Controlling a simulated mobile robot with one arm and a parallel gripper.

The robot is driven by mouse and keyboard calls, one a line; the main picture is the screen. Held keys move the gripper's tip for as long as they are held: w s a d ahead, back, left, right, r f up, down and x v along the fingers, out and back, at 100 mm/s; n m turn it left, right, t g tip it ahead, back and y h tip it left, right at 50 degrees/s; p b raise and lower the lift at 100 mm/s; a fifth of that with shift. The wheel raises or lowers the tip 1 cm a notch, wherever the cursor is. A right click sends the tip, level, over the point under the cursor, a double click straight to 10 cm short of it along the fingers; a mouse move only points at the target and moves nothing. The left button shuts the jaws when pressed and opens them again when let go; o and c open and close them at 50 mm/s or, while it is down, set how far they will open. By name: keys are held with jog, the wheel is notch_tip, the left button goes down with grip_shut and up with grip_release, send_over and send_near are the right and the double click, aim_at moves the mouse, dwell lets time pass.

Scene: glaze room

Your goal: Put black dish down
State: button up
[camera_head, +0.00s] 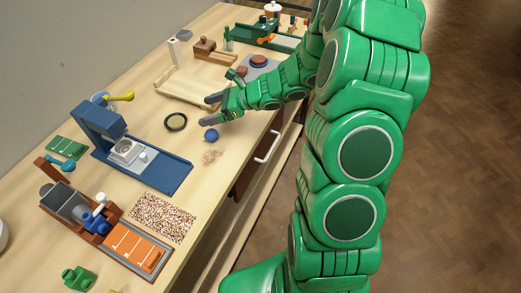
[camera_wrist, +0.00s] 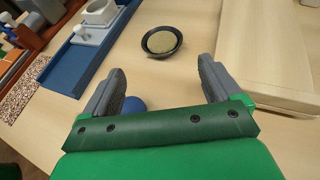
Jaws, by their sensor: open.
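The black dish (camera_head: 176,122) sits upright on the wooden table, with a tan, yellowish inside. In the wrist view the black dish (camera_wrist: 162,41) lies beyond my fingertips, apart from them. My gripper (camera_head: 212,116) is open and empty, to the right of the dish in the head view. In the wrist view the two grey fingers of my gripper (camera_wrist: 160,80) are spread wide with bare table between them.
A blue device (camera_head: 130,150) stands left of the dish. A pale wooden tray (camera_head: 188,92) is behind. Bare table surrounds the dish.

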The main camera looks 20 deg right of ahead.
jog(key=s+a+r+n+g+h, duration=0.1)
jog(key=s+a+r+n+g, duration=0.2)
jog(key=s, duration=0.4)
jog(key=s+a+r+n+g+h, duration=0.1)
jog(key=s+r+n, duration=0.2)
jog(key=s+n, duration=0.35)
jog(key=s+a+r+n+g+h, duration=0.1)
jog(key=s+a+r+n+g, duration=0.2)
jog(key=s, duration=0.4)
jog(key=s+d+r+n+h, duration=0.2)
jog(key=s+d+n+h, duration=0.3)
jog(key=s, duration=0.5)
jog(key=shift+s+d+r+n+g, duration=0.3)
jog(key=shift+s+r+n, duration=0.05)
jog(key=shift+s+n, duration=0.1)
jog(key=s+d+n+h, duration=0.1)
jog(key=s+d, duration=0.1)
jog(key=d, duration=0.1)
jog(key=s+d+r+n+h, duration=0.1)
jog(key=s+d+h, duration=0.1)
jog(key=s+d+r+n+h, duration=0.1)
jog(key=s+d, duration=0.2)
jog(key=shift+s+d+r+n+t, duration=0.1)
jog(key=shift+d+r+n+t, duration=0.05)
jog(key=shift+d+n+t, duration=0.2)
jog(key=shift+o, duration=0.8)
jog(key=shift+s+d+h, duration=0.15)
jog(key=shift+d+h, duration=0.05)
jog(key=shift+h, duration=0.1)
